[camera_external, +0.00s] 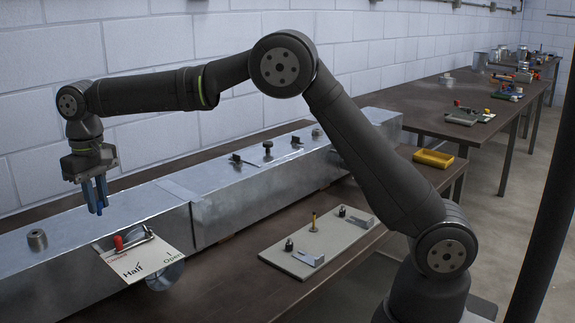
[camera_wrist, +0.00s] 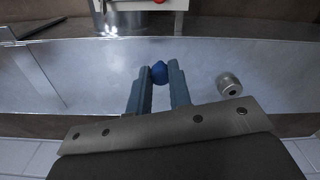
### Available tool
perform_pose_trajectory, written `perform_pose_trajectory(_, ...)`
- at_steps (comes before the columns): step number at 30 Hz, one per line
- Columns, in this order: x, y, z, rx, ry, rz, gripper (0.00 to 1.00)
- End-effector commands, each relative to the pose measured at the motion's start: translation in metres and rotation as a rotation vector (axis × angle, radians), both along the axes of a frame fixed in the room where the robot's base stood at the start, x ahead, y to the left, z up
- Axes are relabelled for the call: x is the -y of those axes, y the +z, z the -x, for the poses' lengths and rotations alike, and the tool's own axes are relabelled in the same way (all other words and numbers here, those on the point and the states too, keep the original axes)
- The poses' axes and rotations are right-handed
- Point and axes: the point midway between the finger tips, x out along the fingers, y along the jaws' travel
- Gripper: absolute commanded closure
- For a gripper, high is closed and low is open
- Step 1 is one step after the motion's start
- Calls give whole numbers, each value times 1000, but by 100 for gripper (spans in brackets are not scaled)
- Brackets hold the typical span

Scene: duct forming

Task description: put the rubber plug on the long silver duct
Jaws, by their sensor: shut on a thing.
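The long silver duct (camera_external: 240,198) lies along the dark table by the wall, and its top also fills the wrist view (camera_wrist: 100,75). My gripper (camera_external: 98,205) points down above the left part of the duct. In the wrist view its two blue-grey fingers (camera_wrist: 160,85) are shut on a rounded blue rubber plug (camera_wrist: 160,72) at the fingertips. The plug is apart from the duct as far as the external view shows. The plug is mostly hidden between the fingers there.
A short metal cylinder (camera_external: 37,240) stands on the duct to the left of my gripper. A damper plate marked Half and Open, with a red-knobbed handle (camera_external: 140,252), sits on the front side. Dark fittings (camera_external: 267,148) stand farther along. A pale board (camera_external: 325,235) and yellow tray (camera_external: 433,158) lie on the table.

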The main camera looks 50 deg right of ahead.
Motion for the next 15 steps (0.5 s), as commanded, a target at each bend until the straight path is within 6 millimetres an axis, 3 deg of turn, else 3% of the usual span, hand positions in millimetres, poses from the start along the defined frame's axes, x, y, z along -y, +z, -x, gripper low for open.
perform_pose_trajectory(7, 1, -34, 0, -3, 0, 2, 100)
perform_pose_trajectory(15, 1, -38, 0, -2, 0, 1, 100)
